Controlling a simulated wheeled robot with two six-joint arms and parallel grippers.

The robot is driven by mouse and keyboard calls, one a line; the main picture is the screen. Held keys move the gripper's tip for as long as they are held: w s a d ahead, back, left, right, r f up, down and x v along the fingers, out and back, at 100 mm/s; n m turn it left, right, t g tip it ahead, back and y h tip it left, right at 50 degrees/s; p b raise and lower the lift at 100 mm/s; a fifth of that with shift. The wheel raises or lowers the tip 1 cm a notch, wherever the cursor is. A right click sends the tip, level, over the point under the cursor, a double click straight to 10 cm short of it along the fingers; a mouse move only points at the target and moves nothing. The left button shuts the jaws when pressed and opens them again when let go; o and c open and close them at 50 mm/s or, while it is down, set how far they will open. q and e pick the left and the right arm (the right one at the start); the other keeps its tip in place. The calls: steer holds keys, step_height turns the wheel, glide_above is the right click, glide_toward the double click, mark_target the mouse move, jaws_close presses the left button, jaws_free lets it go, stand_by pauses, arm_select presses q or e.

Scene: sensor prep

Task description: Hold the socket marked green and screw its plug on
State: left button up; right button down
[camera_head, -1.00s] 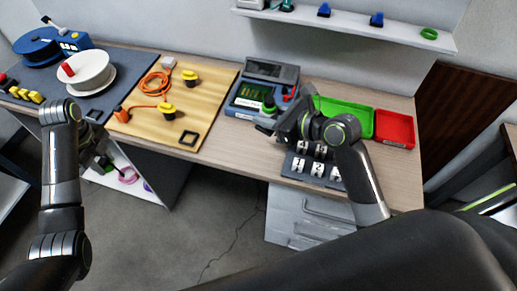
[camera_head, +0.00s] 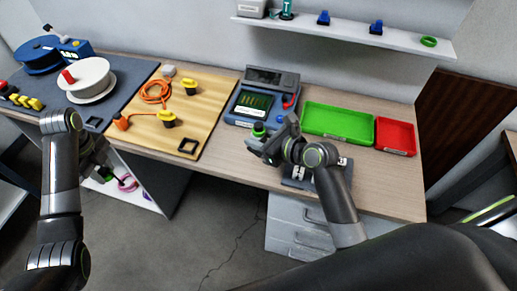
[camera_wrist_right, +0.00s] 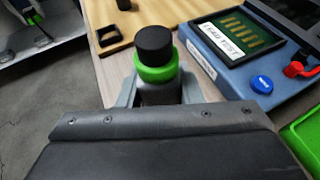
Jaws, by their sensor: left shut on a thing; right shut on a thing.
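My right gripper (camera_head: 262,142) is shut on a dark cylindrical piece with a bright green ring and a black top (camera_head: 259,129). It is held upright above the table front, before the tester. In the right wrist view the piece (camera_wrist_right: 154,68) stands between the two fingers, its lower part hidden by the gripper. My left gripper (camera_head: 104,172) hangs off the table's front edge at the left, partly hidden by my arm. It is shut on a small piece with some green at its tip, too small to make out.
A blue tester (camera_head: 244,112) stands behind the right gripper. A green tray (camera_head: 338,137) and red tray (camera_head: 396,151) lie to its right. A wooden board (camera_head: 208,108) carries an orange cable (camera_head: 155,92) and yellow-black parts. White and blue reels stand far left.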

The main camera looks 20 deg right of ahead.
steer(key=shift+f, duration=0.2)
arm_select(q)
steer(key=shift+f, duration=0.3)
arm_select(e)
steer(key=shift+f, duration=1.9)
steer(key=c, duration=1)
jaws_free()
steer(key=shift+f, duration=0.1)
